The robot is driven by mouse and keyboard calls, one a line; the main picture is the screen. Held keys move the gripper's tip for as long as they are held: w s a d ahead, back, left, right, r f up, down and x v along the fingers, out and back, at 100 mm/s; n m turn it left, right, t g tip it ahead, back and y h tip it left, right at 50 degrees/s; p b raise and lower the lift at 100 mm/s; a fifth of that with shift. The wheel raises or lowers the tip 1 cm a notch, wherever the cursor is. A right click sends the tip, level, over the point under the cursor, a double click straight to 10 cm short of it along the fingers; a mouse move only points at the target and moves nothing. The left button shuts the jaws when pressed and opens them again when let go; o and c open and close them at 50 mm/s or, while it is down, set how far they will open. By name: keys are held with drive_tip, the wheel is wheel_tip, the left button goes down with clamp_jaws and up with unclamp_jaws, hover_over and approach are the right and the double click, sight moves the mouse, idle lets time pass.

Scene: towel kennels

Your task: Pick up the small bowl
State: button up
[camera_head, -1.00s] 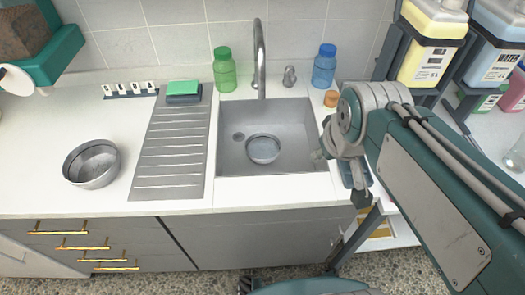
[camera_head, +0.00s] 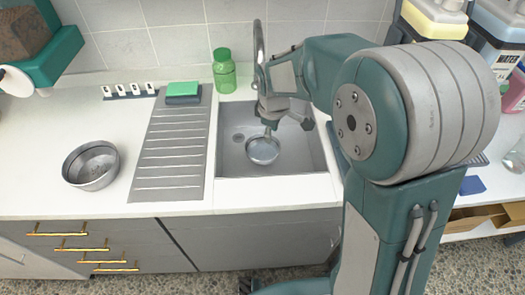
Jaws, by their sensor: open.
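The small bowl (camera_head: 262,151) is a round metal bowl on the floor of the sink (camera_head: 231,163). My gripper (camera_head: 268,130) points down over the far rim of the small bowl and appears open. Its fingertips are small and partly blurred, so I cannot tell whether they touch the rim. A larger metal bowl (camera_head: 91,166) stands on the white counter at the left.
My arm covers the sink's right side and the counter beyond. The tap (camera_head: 258,45) rises behind my wrist. A green bottle (camera_head: 224,72) stands behind the sink, and a green sponge (camera_head: 183,89) lies by the ridged drainboard (camera_head: 168,150).

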sight(261, 163)
drive_tip(key=w+f+n, duration=0.1)
drive_tip(key=f, duration=0.5)
drive_tip(key=w+a+f, duration=0.1)
drive_tip(key=f, duration=0.5)
drive_tip(key=w+a+f+n, duration=0.1)
drive_tip(key=f, duration=0.5)
drive_tip(key=shift+w+a+n+g, duration=0.25)
drive_tip(key=shift+w+n+g, duration=0.05)
drive_tip(key=shift+w+g, duration=0.1)
clamp_jaws()
